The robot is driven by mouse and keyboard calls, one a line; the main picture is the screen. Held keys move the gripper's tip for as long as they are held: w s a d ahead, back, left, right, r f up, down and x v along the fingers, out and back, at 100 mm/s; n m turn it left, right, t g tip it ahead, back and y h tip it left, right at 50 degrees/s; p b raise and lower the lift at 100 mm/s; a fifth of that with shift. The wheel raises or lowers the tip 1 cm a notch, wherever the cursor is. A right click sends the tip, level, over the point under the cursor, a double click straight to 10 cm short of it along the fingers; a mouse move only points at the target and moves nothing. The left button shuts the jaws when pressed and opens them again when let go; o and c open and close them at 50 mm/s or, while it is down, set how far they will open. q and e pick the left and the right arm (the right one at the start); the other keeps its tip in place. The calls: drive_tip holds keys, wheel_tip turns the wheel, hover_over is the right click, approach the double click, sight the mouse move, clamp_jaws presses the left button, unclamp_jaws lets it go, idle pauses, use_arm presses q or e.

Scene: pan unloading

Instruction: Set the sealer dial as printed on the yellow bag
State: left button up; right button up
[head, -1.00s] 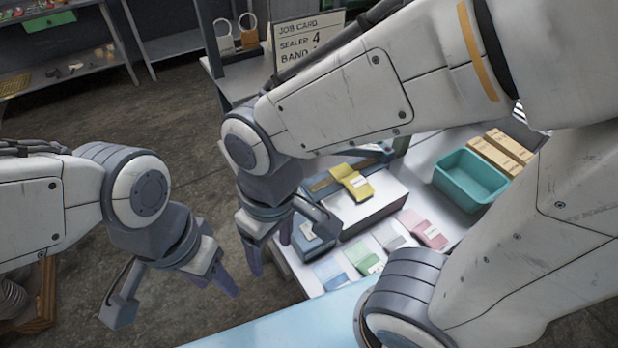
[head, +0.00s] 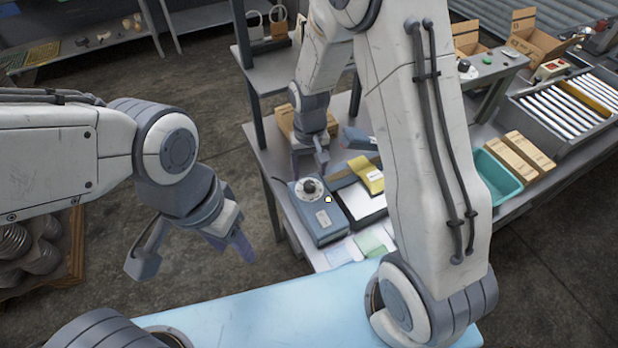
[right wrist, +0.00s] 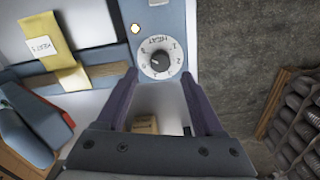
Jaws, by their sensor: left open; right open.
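The sealer (head: 324,222) is a blue-grey box on the workbench. Its black dial knob (head: 309,187) sits on a white numbered disc; the dial also shows in the right wrist view (right wrist: 158,60), marked HEAT. I cannot read the pointer's setting surely. My left gripper (head: 232,248) is open and empty, left of the bench.
A small lit lamp (head: 328,199) is on the sealer near the dial. A teal bin (head: 494,178) and cardboard boxes (head: 523,152) stand to the right. Pale green and blue bags (head: 372,242) lie in front. A shelf post (head: 247,70) rises at the bench's left rear.

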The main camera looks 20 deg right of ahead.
sight(309, 184)
drive_tip(key=shift+f+p, duration=0.5)
drive_tip(key=shift+f, duration=2.1)
clamp_jaws()
